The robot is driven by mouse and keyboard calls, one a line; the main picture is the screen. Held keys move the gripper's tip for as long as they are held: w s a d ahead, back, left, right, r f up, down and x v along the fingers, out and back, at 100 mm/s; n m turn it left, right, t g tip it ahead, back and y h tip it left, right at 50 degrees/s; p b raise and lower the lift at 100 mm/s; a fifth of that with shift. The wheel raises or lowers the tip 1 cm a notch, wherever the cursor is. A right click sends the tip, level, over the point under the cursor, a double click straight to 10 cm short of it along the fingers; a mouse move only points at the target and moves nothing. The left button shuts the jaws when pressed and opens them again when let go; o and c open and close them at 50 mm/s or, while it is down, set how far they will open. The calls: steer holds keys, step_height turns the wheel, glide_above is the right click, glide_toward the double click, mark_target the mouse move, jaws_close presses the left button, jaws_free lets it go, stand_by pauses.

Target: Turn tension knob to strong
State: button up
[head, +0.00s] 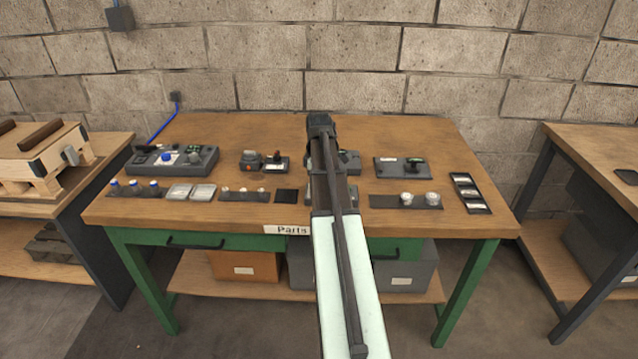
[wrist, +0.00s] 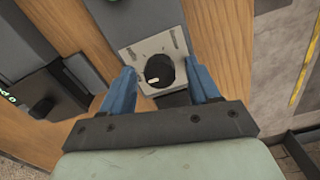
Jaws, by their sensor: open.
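A round black knob (wrist: 159,71) with a short white mark on its left side sits on a light grey plate (wrist: 152,47) in the wrist view. Small lettering on the plate is too blurred to read. My gripper (wrist: 161,68) is open, with one blue finger on each side of the knob. Gaps show between the fingers and the knob; I cannot tell how high the fingertips are above the plate. In the head view my arm covers the gripper and the knob.
The wooden workbench (head: 400,128) carries several devices. A dark device (wrist: 48,100) lies left of the gripper in the wrist view.

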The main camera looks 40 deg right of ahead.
steer(key=shift+c, duration=0.2)
steer(key=c, duration=1)
steer(key=shift+m, duration=0.4)
steer(key=m, duration=0.4)
steer(key=shift+m, duration=0.4)
steer(key=m, duration=1.2)
steer(key=shift+m, duration=0.3)
steer(key=m, duration=0.5)
steer(key=shift+m, duration=0.3)
